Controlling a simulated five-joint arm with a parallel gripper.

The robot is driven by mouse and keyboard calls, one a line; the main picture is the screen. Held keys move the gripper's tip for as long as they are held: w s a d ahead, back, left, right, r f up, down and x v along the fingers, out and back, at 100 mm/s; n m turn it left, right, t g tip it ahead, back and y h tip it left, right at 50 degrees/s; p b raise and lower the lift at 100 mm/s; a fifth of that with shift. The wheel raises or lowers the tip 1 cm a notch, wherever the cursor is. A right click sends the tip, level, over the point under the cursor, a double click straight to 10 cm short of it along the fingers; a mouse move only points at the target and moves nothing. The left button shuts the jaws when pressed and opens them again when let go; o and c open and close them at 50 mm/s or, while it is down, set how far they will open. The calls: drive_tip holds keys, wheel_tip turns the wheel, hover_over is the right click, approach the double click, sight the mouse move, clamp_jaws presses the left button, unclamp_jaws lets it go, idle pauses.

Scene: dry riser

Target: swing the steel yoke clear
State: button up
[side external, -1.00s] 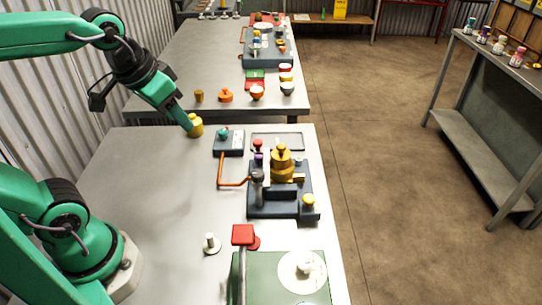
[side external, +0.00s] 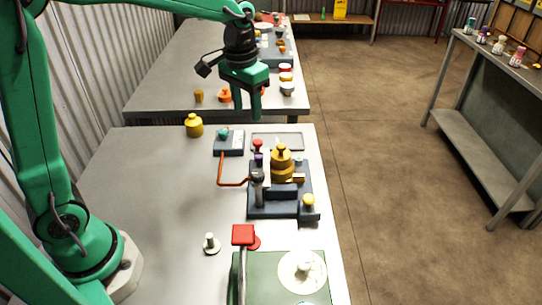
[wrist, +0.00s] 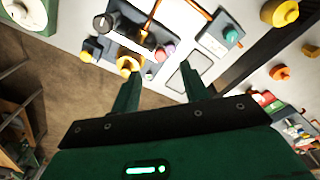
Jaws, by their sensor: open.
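On the dark blue fixture (side external: 265,208) stands a dark grey post with a round head (side external: 258,192). An orange bent rod (side external: 220,170) runs from beside it. A gold stepped piece (side external: 281,166) stands to its right. I cannot tell for certain which part is the steel yoke; the grey post is the likeliest. In the wrist view the post (wrist: 125,30) lies at upper left, beyond the fingers. My gripper (side external: 256,112) is raised above the far end of the near table, behind the fixture. Its two fingers (wrist: 162,86) are apart, with nothing between them.
A small slate plate with a teal knob (side external: 229,145) and a shallow grey tray (side external: 278,136) lie behind the fixture. A yellow pot (side external: 194,126) stands at far left. A green board (side external: 275,285) and a red-topped grey bar (side external: 243,236) are in front. The left tabletop is clear.

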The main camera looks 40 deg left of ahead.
sight(258, 141)
drive_tip(key=shift+w+d+f+g, duration=0.15)
drive_tip(key=shift+w+f, duration=0.45)
drive_tip(key=shift+w, duration=0.05)
drive_tip(key=shift+w+d+f+g, duration=0.1)
drive_tip(key=shift+w+f+g, duration=0.05)
drive_tip(key=shift+w+f, duration=0.45)
drive_tip(key=shift+f, duration=3.85)
drive_tip(key=shift+c, duration=0.3)
clamp_jaws()
